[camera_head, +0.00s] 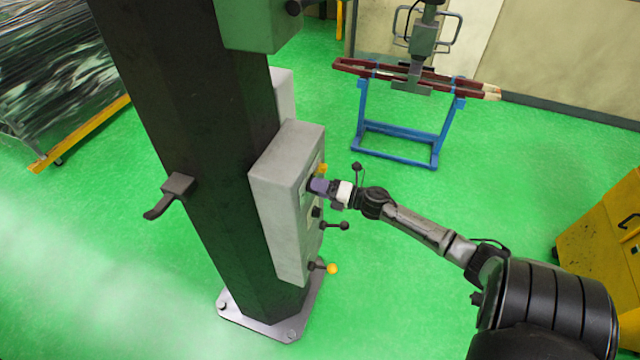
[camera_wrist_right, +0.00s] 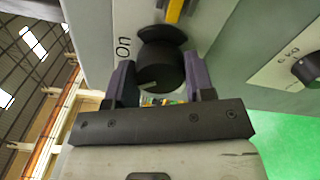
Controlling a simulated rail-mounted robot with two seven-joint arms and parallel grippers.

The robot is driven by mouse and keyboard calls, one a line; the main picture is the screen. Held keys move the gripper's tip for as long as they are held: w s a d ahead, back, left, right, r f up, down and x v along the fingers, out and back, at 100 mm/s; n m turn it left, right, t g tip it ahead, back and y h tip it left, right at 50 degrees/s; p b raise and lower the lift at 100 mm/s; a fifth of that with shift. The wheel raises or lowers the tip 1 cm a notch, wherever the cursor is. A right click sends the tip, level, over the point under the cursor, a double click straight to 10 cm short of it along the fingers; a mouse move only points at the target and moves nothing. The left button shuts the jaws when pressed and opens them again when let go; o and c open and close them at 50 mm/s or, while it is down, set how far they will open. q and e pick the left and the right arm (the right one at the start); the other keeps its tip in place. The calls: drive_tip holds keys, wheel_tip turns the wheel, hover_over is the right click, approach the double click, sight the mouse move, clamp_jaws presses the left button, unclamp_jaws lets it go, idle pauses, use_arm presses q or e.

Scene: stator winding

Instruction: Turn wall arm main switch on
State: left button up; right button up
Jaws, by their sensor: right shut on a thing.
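A grey control box (camera_head: 278,185) is fixed to the dark column and carries the main switch. The switch is a round black knob (camera_wrist_right: 162,72), seen in the right wrist view with the word "On" printed to its left. My right gripper (camera_head: 318,187) is at the upper part of the box face. In the right wrist view its two fingers (camera_wrist_right: 160,85) stand on either side of the knob, shut on it. A yellow part (camera_wrist_right: 174,10) shows above the knob. In the head view the gripper hides the knob. My left gripper is not in view.
Below my right gripper, a black-knobbed lever (camera_head: 343,226) and a yellow-knobbed lever (camera_head: 331,269) stick out of the box. A "6 kg" dial (camera_wrist_right: 305,70) is nearby. A blue stand (camera_head: 395,143) holds dark red bars behind. A yellow cabinet (camera_head: 605,240) stands at right.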

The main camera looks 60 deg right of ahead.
drive_tip(key=m+p, duration=0.2)
drive_tip(key=m, duration=0.3)
drive_tip(key=shift+r, duration=0.15)
drive_tip(key=shift+m+p, duration=0.65)
drive_tip(key=shift+m, duration=0.45)
drive_tip(key=o, duration=0.9)
drive_tip(key=shift+s, duration=0.1)
